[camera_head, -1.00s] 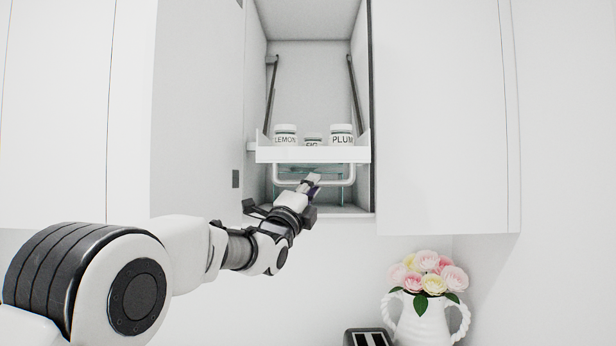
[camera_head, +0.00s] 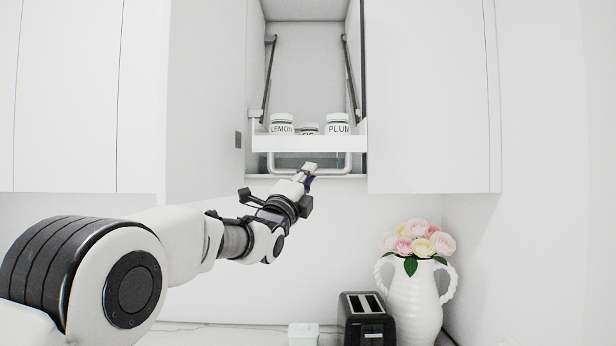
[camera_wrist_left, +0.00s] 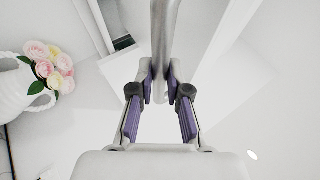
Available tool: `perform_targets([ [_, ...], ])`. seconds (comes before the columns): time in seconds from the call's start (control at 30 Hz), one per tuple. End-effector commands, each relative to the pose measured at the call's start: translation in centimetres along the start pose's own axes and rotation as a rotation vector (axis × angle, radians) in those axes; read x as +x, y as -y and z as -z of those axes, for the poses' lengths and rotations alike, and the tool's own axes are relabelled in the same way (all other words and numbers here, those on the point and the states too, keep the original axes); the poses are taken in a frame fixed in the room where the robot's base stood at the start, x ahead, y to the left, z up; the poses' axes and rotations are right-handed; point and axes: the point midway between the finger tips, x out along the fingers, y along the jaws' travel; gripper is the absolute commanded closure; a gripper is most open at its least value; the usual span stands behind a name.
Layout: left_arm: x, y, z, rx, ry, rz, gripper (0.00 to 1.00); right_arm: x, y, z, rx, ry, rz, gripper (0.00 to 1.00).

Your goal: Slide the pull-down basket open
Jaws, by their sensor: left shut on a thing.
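The pull-down basket (camera_head: 290,144) is a white tray in the open wall cabinet, carrying jars labelled LEMON (camera_head: 281,125) and PLUM (camera_head: 338,125), with a partly hidden jar (camera_head: 307,129) between them. Two dark side arms (camera_head: 350,75) run from the cabinet walls down towards it. A pale bar handle (camera_head: 337,172) hangs below its front. My left gripper (camera_head: 310,168) reaches up from the lower left and is shut on the handle. In the left wrist view the handle bar (camera_wrist_left: 166,35) runs between the fingers of my left gripper (camera_wrist_left: 160,86). My right gripper is not in view.
A cabinet door (camera_head: 205,100) stands open at the left; a closed door (camera_head: 430,100) is at the right. Below, a black toaster (camera_head: 366,322), a pale green-white container (camera_head: 303,333) and a white vase (camera_head: 413,305) of flowers stand on the counter.

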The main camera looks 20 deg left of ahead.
Motion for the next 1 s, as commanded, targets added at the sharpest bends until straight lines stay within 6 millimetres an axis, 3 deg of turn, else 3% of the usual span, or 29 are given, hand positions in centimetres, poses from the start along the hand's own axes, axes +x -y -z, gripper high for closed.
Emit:
perform_targets([
  [0.03,0.0,-0.2,0.0,-0.001,0.001,-0.005,1.00,0.0,0.0,0.0,0.000,0.000,0.000,0.60],
  [0.07,0.0,-0.2,0.0,-0.001,0.001,-0.004,0.74,0.0,0.0,0.0,0.000,0.000,0.000,0.60],
  [0.1,0.0,-0.2,0.0,-0.001,0.001,-0.004,0.60,0.0,0.0,0.0,0.000,0.000,0.000,0.60],
  [0.43,-0.1,0.0,0.0,0.000,0.001,-0.001,0.59,0.0,0.0,0.0,0.000,0.000,0.000,0.60],
  [0.57,-1.2,-0.1,-0.1,-0.001,0.000,-0.003,0.59,0.0,0.0,0.0,0.000,0.000,0.000,0.60],
  [1.0,-10.9,-0.3,-0.2,-0.002,0.001,-0.005,0.59,0.0,0.0,0.0,0.000,0.000,0.000,0.60],
])
